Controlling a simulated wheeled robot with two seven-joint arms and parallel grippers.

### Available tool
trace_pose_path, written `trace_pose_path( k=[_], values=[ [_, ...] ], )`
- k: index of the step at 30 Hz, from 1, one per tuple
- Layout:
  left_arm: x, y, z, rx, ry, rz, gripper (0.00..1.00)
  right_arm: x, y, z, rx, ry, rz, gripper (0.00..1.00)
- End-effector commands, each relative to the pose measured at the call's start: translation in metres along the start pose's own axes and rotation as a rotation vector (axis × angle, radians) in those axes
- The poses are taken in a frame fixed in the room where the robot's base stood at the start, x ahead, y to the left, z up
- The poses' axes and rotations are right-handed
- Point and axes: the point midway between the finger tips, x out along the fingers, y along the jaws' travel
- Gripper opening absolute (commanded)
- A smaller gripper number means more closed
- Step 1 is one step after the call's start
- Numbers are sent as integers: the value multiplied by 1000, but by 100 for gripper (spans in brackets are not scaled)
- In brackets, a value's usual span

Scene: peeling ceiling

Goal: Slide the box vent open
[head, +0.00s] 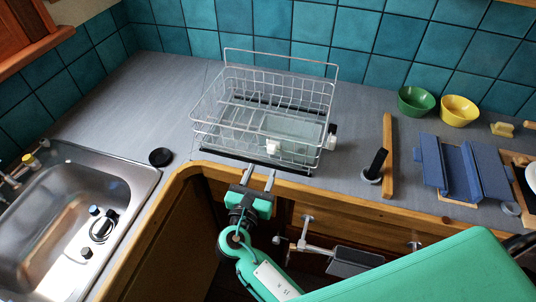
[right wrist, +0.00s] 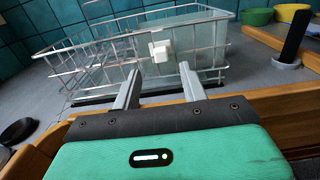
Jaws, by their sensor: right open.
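A wire basket-like box (head: 225,112) stands on the grey counter near its front edge, with a pale translucent panel (head: 285,125) inside. A small white block (head: 272,147) sits at its front side; it also shows in the right wrist view (right wrist: 161,50). I cannot tell for sure which part is the vent. My right gripper (head: 259,178) is open and empty at the counter's front edge, its fingers pointing at the box. In the right wrist view the fingertips (right wrist: 160,70) lie either side of and just below the white block, apparently short of it. My left gripper is not in view.
A sink (head: 75,205) is at left, with a black round lid (head: 160,157) beside it. To the right are a black upright handle (head: 376,165), a wooden bar (head: 388,155), a blue folded rack (head: 460,168), and green (head: 416,101) and yellow (head: 459,109) bowls. The wooden counter edge runs below my gripper.

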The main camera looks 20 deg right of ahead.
Motion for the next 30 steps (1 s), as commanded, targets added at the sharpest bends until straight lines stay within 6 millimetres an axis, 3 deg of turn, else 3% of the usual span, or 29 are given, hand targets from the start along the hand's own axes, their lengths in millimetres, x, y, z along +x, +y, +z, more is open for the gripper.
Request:
trace_pose_path(
  k=[6,12,24,26,30],
  values=[
    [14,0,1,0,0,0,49,47,0,-2,2,-3,0,44],
    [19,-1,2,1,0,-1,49,73,0,-2,0,0,0,44],
    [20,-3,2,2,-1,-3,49,81,0,-1,1,1,2,44],
    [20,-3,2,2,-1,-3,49,81,0,-1,1,1,2,36],
    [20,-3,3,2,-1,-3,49,81,0,-1,1,1,2,8]
  ],
)
